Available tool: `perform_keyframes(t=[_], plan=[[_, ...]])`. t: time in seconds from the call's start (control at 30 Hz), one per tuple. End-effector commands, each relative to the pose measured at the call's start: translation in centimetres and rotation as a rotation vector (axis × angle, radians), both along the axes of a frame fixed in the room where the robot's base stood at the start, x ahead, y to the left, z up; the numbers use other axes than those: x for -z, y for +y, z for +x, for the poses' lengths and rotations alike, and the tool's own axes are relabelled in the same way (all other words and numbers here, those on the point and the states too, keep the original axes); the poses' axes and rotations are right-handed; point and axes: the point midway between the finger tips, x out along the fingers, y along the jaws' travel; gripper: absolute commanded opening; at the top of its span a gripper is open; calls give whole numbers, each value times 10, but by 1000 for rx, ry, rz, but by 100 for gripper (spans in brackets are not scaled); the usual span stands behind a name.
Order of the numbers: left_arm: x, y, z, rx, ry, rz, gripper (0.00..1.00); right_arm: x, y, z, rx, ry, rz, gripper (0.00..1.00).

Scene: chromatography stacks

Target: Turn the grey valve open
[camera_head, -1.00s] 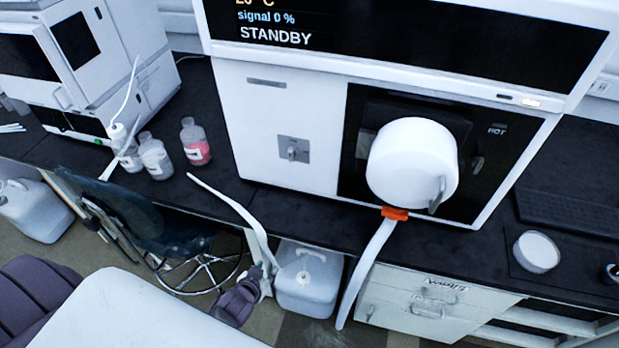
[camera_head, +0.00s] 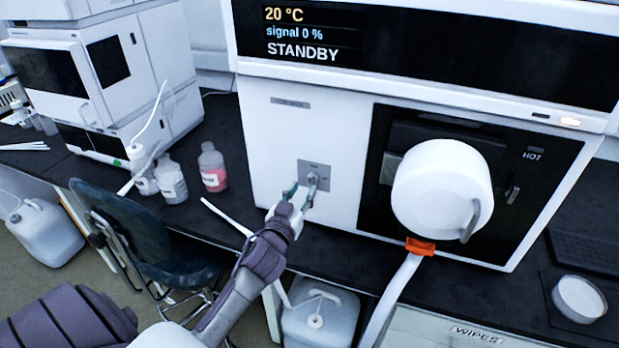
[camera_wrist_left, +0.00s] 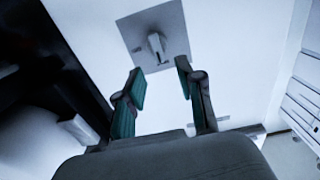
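The grey valve (camera_head: 312,181) is a small lever handle on a grey square plate (camera_head: 322,170) on the white front of the instrument. In the left wrist view the valve (camera_wrist_left: 157,44) sits ahead of the fingertips, near the middle between them. Contact with the valve is not visible. My right gripper is not in view.
A large white round cover (camera_head: 440,190) with an orange clip (camera_head: 420,246) is right of the valve, on a dark panel marked HOT. Bottles (camera_head: 212,167) stand on the black bench to the left. A chair (camera_head: 150,235) and a jug (camera_head: 320,318) are below.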

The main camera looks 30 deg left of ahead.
Motion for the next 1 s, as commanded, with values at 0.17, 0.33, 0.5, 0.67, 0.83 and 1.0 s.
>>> perform_keyframes(t=[0.17, 0.33, 0.5, 0.67, 0.83, 1.0], plan=[[-2, 8, 32, -1, -1, 0, 38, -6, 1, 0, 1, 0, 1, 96], [0, 11, 48, 0, 0, 0, 38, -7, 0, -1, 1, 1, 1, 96], [0, 13, 53, 0, 0, 0, 38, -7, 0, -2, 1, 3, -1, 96], [1, 13, 53, 0, 0, 0, 38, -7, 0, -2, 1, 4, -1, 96], [1, 13, 53, 0, 0, 0, 16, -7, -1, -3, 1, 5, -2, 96], [1, 12, 53, 0, 1, 0, 0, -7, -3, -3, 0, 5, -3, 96]])
